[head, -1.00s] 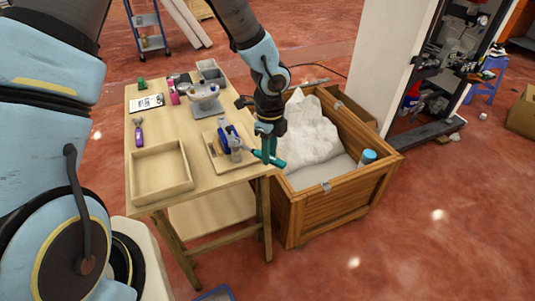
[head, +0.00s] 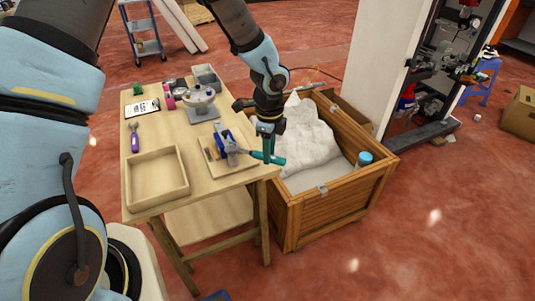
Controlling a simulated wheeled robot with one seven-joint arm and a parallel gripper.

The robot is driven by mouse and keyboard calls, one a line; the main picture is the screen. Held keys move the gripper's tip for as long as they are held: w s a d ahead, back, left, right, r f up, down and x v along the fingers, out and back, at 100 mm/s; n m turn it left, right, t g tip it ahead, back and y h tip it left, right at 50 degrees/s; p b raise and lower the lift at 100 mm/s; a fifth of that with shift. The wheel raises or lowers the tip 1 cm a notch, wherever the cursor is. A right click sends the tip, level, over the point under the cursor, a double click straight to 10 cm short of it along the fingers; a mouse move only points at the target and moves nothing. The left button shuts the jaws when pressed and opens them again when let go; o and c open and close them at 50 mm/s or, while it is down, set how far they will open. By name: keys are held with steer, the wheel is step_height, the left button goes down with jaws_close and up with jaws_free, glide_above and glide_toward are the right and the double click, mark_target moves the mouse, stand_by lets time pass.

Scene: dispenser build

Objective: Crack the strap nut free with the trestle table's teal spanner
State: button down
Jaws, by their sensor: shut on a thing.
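My gripper (head: 268,146) is shut on the teal spanner (head: 275,160) at the trestle table's right edge. The spanner lies about level, its teal handle end sticking out past the jaws to the right. Its other end points left at a blue and grey fitting (head: 226,141) on a light board (head: 212,164). The strap nut is too small to make out, and I cannot tell whether the spanner's head is seated on it. The trestle table (head: 208,192) is pale wood.
A wooden crate (head: 335,217) with a white wrapped load and a blue-capped container (head: 364,158) stands close right of the table. On the table are an empty tray (head: 160,200), a purple-handled tool (head: 134,140) and a grey-based device (head: 201,104). Red floor is open in front.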

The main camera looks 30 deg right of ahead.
steer(key=shift+w+d, duration=0.1)
steer(key=shift+d, duration=0.1)
steer(key=shift+w+d+n, duration=0.1)
steer(key=shift+n, duration=0.2)
steer(key=shift+w+d+n, duration=0.35)
steer(key=shift+n, duration=0.15)
stand_by(0.4)
steer(key=shift+r+p, duration=1.8)
steer(key=shift+r, duration=0.25)
